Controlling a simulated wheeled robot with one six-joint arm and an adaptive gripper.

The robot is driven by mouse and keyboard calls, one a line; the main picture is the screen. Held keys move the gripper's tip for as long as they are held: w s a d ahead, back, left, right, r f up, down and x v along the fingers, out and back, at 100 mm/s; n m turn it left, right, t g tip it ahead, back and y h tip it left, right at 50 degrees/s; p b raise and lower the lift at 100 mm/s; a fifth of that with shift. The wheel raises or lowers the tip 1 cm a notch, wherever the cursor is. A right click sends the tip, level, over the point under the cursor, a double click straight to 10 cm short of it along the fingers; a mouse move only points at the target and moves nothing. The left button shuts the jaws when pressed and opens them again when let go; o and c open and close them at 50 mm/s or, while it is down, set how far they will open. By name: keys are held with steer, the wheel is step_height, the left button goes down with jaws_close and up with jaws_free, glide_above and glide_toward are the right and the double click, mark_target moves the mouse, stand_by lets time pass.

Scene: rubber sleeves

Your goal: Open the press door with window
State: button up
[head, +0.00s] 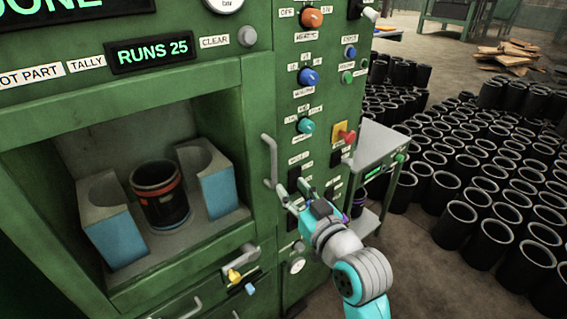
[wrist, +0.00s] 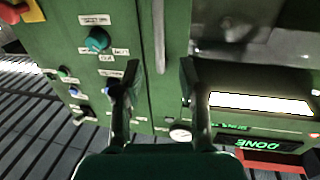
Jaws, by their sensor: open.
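The press door (head: 258,120) is a green frame around a large window on the left of the head view. It looks shut. A grey vertical handle (head: 268,162) stands on its right side. Through the window I see a black sleeve with a red band (head: 160,195) between two grey-and-blue blocks. My gripper (head: 293,188) is open and empty near the handle's lower end. In the wrist view the handle (wrist: 159,35) shows in line with the gap between my gripper's fingers (wrist: 160,70). I cannot tell whether they touch it.
A control panel with knobs and a red button (head: 347,136) lies right of the door. A small grey side table (head: 372,150) stands beyond it. Many black sleeves (head: 460,213) cover the floor at right. A drawer with a handle (head: 185,310) is below the door.

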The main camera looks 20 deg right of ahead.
mark_target(275, 167)
steer(key=w, duration=0.7)
steer(key=w+a, duration=0.1)
steer(key=w, duration=0.2)
steer(key=shift+w+a, duration=0.1)
steer(key=shift+w, duration=0.3)
steer(key=shift+c, duration=0.2)
jaws_close()
